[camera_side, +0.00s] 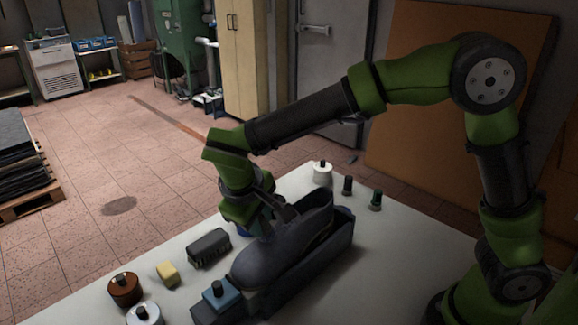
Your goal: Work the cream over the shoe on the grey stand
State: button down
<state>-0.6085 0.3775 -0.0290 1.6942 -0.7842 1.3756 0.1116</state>
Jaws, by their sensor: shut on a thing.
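A dark grey-blue shoe (275,262) sits on a dark grey stand (318,268) on the table. The shoe's toe points to the lower left and its opening is at the upper right. My gripper (264,222) is at the far left side of the shoe, pointing down close to its upper. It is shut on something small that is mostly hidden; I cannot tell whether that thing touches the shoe. No cream can be made out on the shoe's surface.
A dark brush (209,249), a yellow block (167,273), a brown round jar (125,289) and a white jar (144,315) line the left side.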

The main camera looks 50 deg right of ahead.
jog(key=shift+d+r, duration=0.3)
jog(key=shift+d, duration=0.4)
jog(key=shift+d+r, duration=0.3)
jog(key=shift+d, duration=0.4)
jog(key=shift+s+a+f, duration=0.25)
jog(key=shift+s+a, duration=0.1)
jog(key=shift+a, duration=0.3)
jog(key=shift+s+a+f, duration=0.3)
jog(key=shift+a, duration=0.4)
jog(key=shift+s+a+f, duration=0.25)
jog(key=shift+s+a, duration=0.1)
jog(key=shift+a, duration=0.3)
jog(key=shift+d+r, duration=0.25)
jog(key=shift+d, duration=0.4)
jog(key=shift+d+r, duration=0.3)
jog(key=shift+d, duration=0.4)
jog(key=shift+d+r, duration=0.25)
jog(key=shift+d, duration=0.4)
jog(key=shift+w+a+f, duration=0.25)
jog(key=shift+a+f, duration=0.3)
jog(key=shift+a, duration=0.65)
jog(key=shift+w+a+f, duration=0.25)
jog(key=shift+a+f, duration=0.25)
jog(key=shift+a, duration=0.7)
jog(key=shift+w+a+f, duration=0.25)
jog(key=shift+a+f, duration=0.3)
jog(key=shift+a, duration=0.65)
jog(key=shift+w+a+f, duration=0.15)
jog(key=shift+a+f, duration=0.05)
jog(key=shift+a, duration=0.65)
